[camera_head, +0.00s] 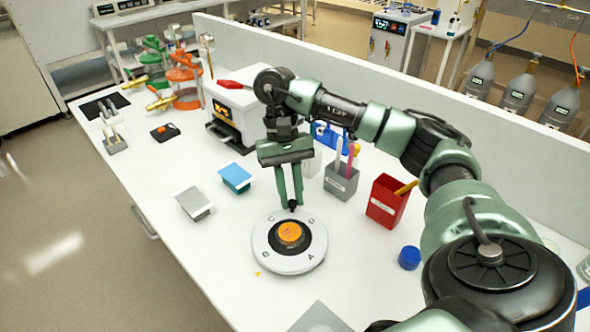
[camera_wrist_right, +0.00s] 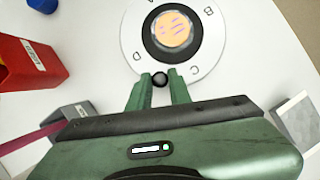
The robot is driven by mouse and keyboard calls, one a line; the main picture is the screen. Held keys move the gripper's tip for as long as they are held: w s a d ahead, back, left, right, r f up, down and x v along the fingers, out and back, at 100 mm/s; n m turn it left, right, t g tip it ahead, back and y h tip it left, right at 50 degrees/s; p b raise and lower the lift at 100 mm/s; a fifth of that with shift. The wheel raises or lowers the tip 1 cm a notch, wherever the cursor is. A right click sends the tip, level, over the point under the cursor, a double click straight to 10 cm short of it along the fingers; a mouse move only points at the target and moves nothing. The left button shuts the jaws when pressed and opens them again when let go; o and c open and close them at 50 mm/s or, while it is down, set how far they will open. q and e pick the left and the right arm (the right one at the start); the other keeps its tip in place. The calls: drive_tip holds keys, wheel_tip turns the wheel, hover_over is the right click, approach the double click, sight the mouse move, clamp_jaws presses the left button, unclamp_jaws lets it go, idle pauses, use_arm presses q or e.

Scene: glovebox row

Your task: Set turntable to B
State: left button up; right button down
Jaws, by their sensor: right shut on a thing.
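The turntable (camera_head: 289,262) is a white disc with a black centre ring, an orange top and letters around its rim. It lies flat on the bench, and part of it shows at the top of the right wrist view (camera_wrist_right: 205,55). A small black knob (camera_wrist_right: 160,79) stands at its far rim, between the letters C and D. My right gripper (camera_head: 291,204) points down and is shut on this knob; its green fingers (camera_wrist_right: 160,88) sit either side of it. A small orange triangle (camera_head: 257,274) marks the bench just off the near-left rim. My left gripper is not in view.
A red bin (camera_head: 385,203), a grey pen holder (camera_head: 341,183) and a blue cap (camera_head: 409,257) stand right of the turntable. A grey block (camera_head: 195,204) and a blue box (camera_head: 235,178) lie to its left. The bench (camera_head: 215,265) is clear at its near left.

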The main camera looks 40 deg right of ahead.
drive_tip(key=shift+w+a+r+n, duration=0.1)
drive_tip(key=shift+w+a+n, duration=0.1)
drive_tip(key=shift+n, duration=0.2)
idle(0.4)
drive_tip(key=c, duration=1.3)
unclamp_jaws()
drive_tip(key=p+v, duration=0.2)
drive_tip(key=v, duration=0.5)
drive_tip(key=shift+w+r, duration=0.15)
drive_tip(key=shift+r, duration=0.2)
drive_tip(key=shift+a+f, duration=0.1)
